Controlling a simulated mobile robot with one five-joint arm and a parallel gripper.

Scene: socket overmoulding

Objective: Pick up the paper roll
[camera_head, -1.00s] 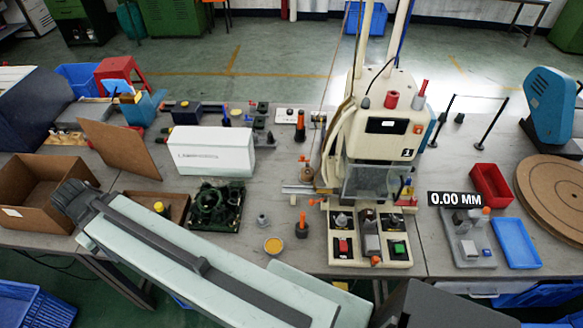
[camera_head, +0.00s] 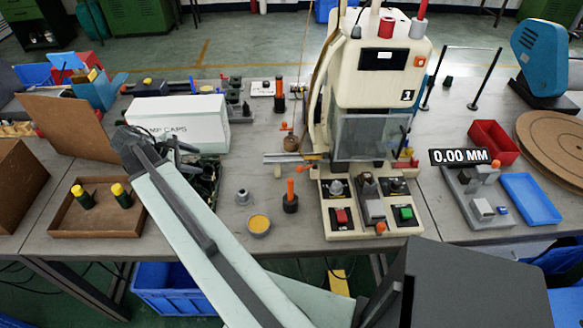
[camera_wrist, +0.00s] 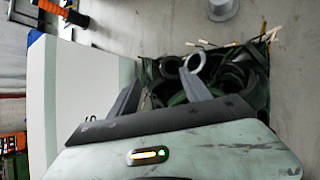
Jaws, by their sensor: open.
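I cannot make out a paper roll with certainty in either view. A small red roll-like cylinder (camera_head: 386,27) stands on top of the cream machine, with a white one with a red top (camera_head: 418,29) beside it; I cannot tell if either is paper. My gripper (camera_wrist: 163,78) is open, with nothing visible between its fingers. In the wrist view it is over a bin of dark green parts (camera_wrist: 235,70), beside the white carton (camera_wrist: 75,85). In the head view, my arm reaches to the left, its end near the white carton (camera_head: 180,124), partly hiding the green parts.
The cream machine (camera_head: 375,80) stands centre right. A brown tray with two yellow-capped items (camera_head: 95,222) is at left. A dish of yellow material (camera_head: 258,225), a grey fitting (camera_head: 243,197) and an orange-handled tool (camera_head: 290,198) stand before the machine. A red bin (camera_head: 493,143) is at right.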

